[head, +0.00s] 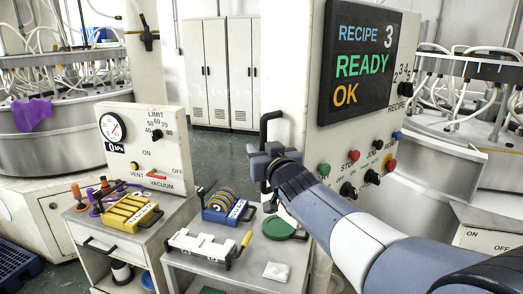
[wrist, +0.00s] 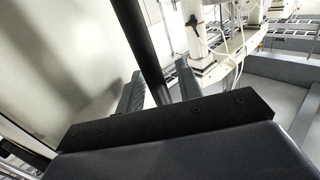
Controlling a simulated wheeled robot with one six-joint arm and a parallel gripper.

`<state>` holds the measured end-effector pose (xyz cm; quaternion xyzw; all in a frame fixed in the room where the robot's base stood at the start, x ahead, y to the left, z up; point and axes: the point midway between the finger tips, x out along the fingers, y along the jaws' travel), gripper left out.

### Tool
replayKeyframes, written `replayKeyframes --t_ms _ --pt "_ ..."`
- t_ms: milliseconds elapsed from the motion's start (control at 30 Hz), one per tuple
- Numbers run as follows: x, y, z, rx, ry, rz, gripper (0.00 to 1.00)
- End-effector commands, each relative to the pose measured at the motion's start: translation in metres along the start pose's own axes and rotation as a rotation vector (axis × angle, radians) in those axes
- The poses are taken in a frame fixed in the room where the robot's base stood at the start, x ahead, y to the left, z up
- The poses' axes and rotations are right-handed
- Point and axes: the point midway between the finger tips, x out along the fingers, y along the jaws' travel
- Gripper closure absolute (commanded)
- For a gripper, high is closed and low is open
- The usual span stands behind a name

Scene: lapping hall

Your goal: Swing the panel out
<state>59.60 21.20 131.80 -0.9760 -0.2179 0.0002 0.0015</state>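The panel (head: 312,120) is a tall white cabinet face with a dark display reading RECIPE 3, READY, OK, and knobs and buttons below it. A black bar handle (head: 264,128) stands on its left edge; its lower part is hidden behind my gripper. My gripper (head: 262,165) is at the handle. In the wrist view the black handle bar (wrist: 147,45) runs down between the two fingers of my gripper (wrist: 160,88). Narrow gaps show on both sides of the bar, so the fingers look open around it.
A cart (head: 240,264) with a white tool, a blue rack of discs and a green round item stands below left of my gripper. A vacuum gauge box (head: 142,150) stands further left. Lapping machines flank both sides. Grey lockers (head: 217,70) stand behind, with open floor before them.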

Motion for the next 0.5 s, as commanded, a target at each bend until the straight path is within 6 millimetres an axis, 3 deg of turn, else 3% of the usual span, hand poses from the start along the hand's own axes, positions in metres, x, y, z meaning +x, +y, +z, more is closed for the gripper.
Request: replayKeyframes --t_ms 167,500 --pt "-0.011 0.000 0.000 0.001 0.001 0.001 0.66" --pt "-0.068 0.000 -0.001 -0.001 0.003 0.000 0.66"
